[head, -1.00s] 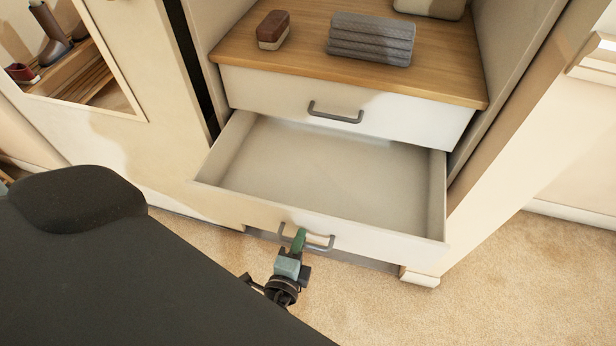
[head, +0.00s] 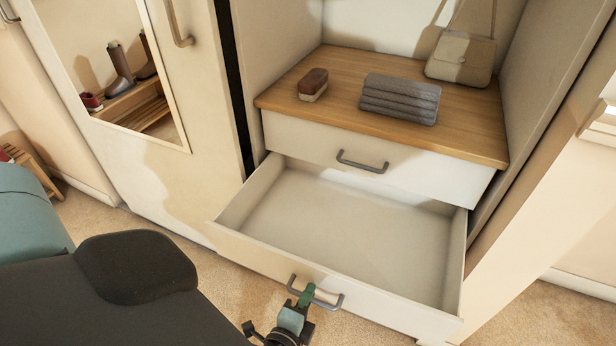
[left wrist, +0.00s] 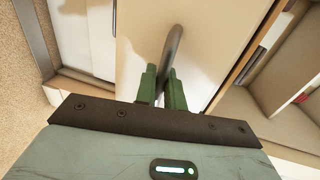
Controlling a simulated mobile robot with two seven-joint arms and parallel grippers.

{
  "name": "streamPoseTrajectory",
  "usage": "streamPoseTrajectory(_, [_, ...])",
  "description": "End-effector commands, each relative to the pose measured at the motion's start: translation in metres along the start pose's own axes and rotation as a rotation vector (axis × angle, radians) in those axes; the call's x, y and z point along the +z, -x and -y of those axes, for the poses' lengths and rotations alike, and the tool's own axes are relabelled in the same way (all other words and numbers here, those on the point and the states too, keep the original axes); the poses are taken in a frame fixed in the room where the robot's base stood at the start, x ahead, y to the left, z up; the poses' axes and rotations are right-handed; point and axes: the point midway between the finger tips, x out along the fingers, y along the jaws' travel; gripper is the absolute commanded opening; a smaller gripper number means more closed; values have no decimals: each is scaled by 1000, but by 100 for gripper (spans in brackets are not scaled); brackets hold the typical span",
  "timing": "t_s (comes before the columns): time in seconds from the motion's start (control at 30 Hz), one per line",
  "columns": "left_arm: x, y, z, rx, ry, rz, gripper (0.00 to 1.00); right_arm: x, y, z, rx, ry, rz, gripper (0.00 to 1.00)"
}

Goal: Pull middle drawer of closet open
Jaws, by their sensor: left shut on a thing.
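The closet's drawer below the top one (head: 340,215) is pulled well out in the head view, and its inside is empty. Its grey bar handle (head: 334,303) is on the front panel. My left gripper (head: 306,296) is shut on this handle, with green fingers around the bar. In the left wrist view the handle (left wrist: 174,48) runs up from between the green fingers (left wrist: 161,88). The drawer above (head: 420,165) is closed, with its own grey handle (head: 362,162). My right gripper is not in view.
A wooden shelf top (head: 330,75) bears a brush (head: 313,85), a folded grey cloth (head: 400,98) and a beige bag (head: 461,58). A mirrored closet door (head: 185,160) stands to the left. Carpet floor (head: 520,325) lies in front.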

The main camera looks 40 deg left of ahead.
Motion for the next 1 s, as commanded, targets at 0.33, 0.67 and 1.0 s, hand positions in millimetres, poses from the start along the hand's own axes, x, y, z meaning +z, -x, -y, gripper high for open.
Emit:
streamPoseTrajectory(0.33, [-1,0,0,0,1,-3,28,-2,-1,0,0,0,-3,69])
streamPoseTrajectory(0.67, [0,9,-1,2,0,-2,28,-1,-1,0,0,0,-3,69])
streamPoseTrajectory(1.0, [0,60,-1,2,-1,-4,28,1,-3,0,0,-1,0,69])
